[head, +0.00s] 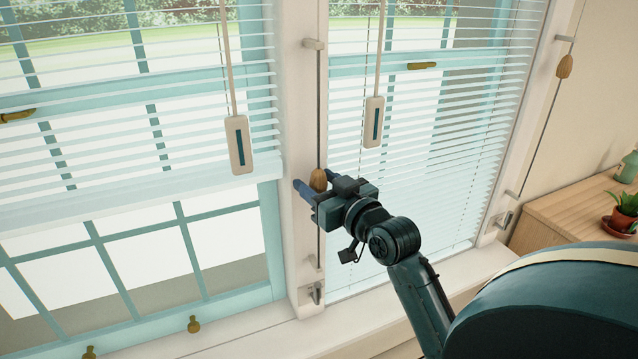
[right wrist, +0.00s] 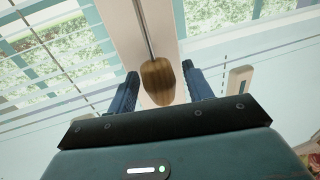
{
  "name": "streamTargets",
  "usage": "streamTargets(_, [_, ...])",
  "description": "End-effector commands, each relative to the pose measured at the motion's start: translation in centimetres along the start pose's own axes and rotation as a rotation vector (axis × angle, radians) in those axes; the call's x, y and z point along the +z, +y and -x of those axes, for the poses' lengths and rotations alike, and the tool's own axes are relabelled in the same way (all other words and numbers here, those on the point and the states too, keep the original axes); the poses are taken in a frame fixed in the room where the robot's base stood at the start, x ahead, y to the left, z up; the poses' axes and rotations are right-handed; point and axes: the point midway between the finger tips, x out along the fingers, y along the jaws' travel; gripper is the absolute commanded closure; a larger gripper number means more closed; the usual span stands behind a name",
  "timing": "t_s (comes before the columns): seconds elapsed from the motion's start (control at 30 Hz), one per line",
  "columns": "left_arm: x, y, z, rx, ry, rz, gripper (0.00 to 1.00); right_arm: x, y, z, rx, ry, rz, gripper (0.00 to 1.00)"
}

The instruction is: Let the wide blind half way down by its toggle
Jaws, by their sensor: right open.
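The wide blind (head: 120,197), with pale slats, hangs over the left window; its bottom edge is partway down, with bare panes below. A brown wooden toggle (head: 318,180) hangs on a thin cord along the white post between the windows. It also shows in the right wrist view (right wrist: 158,82). My right gripper (head: 314,179) is open, with one blue finger on each side of this toggle. In the right wrist view the toggle sits between the fingers (right wrist: 160,70), with a gap visible on both sides. My left gripper is out of view.
A narrower blind (head: 420,130) covers the right window. Another wooden toggle (head: 565,66) hangs on a cord at far right. Two pale slotted pendants (head: 238,148) (head: 375,125) hang before the blinds. A wooden cabinet (head: 555,210) with a potted plant (head: 622,208) stands right.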

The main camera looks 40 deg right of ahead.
Motion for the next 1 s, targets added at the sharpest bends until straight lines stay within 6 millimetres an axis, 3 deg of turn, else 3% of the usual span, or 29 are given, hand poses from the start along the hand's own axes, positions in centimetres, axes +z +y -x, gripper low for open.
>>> streamTargets(0.17, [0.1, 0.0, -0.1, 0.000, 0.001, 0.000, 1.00, 0.1, 0.0, 0.8, 0.001, -0.001, 0.001, 0.49])
streamTargets(0.27, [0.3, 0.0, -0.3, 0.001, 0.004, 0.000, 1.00, 0.2, 0.0, 2.2, 0.001, -0.002, 0.001, 0.49])
streamTargets(0.53, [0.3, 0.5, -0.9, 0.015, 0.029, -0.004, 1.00, 0.4, -0.1, 8.5, -0.001, -0.004, 0.004, 0.49])
streamTargets(0.7, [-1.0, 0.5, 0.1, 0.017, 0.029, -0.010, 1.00, -0.1, 0.0, 10.9, 0.000, -0.007, 0.001, 0.49])
streamTargets(0.77, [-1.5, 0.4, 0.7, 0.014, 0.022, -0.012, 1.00, -0.4, -0.1, 11.4, -0.002, -0.007, -0.001, 0.49])
streamTargets(1.0, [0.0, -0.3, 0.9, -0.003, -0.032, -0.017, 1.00, -0.2, 0.0, 12.9, -0.001, -0.003, -0.001, 0.49])
